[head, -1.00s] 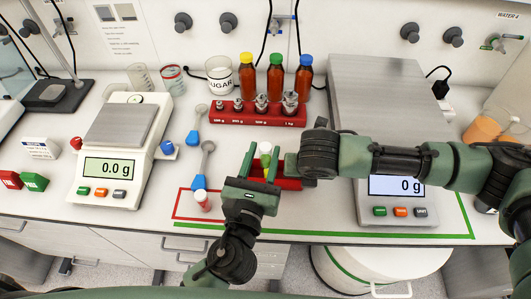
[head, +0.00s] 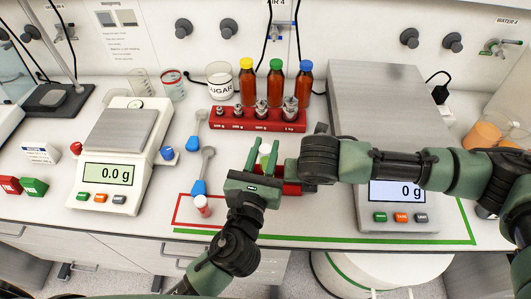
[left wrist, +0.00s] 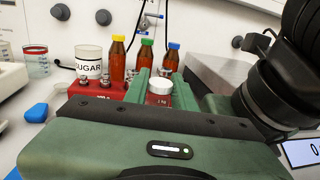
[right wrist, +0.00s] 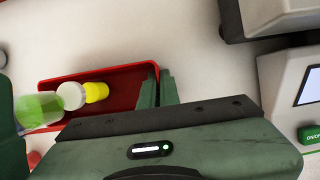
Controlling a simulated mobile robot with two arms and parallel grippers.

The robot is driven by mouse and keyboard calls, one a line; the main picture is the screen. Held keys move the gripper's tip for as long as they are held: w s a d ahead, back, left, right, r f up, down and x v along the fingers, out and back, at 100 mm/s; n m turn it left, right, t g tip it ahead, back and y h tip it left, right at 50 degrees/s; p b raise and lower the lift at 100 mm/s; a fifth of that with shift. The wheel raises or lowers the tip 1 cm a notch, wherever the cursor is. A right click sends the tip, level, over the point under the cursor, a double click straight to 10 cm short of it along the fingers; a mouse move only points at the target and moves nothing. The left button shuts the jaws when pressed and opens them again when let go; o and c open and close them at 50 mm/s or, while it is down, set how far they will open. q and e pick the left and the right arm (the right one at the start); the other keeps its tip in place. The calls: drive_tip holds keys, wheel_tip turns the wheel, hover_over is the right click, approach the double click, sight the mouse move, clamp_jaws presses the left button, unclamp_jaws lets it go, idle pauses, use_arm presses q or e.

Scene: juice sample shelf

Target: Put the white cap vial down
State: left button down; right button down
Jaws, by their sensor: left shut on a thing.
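The white cap vial has a green body and a white cap. In the right wrist view the vial (right wrist: 38,111) is tilted in the picture, its cap over the left end of the red tray (right wrist: 115,80). My left gripper (head: 262,168) is shut on it; its cap (left wrist: 160,85) shows between the fingers in the left wrist view. In the head view the left hand partly hides vial and tray. A yellow piece (right wrist: 97,92) shows in the tray beside the white cap. My right gripper (right wrist: 158,88) is shut on the tray's end wall, one finger inside and one outside.
A red weight rack (head: 258,125) and several amber bottles with coloured caps (head: 277,84) stand behind. A red-capped vial (head: 203,207) is in the red outline. A small balance (head: 110,170) is left, a large scale (head: 380,100) right. Blue-handled scoops (head: 198,188) lie left of my left gripper.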

sight(262, 148)
use_arm(q)
wheel_tip(262, 148, up, 8)
drive_tip(key=shift+f, duration=0.2)
drive_tip(key=shift+a+f, duration=0.2)
drive_tip(key=shift+a, duration=0.15)
drive_tip(key=shift+a+f, duration=0.35)
drive_tip(key=shift+f, duration=1.7)
drive_tip(key=shift+a+f, duration=0.3)
drive_tip(key=shift+f, duration=1.8)
drive_tip(key=shift+a+f, duration=0.35)
drive_tip(key=shift+f, duration=1.7)
drive_tip(key=shift+f, duration=0.1)
drive_tip(key=shift+f, duration=0.5)
drive_tip(key=c, duration=1.2)
unclamp_jaws()
drive_tip(key=shift+o, duration=0.2)
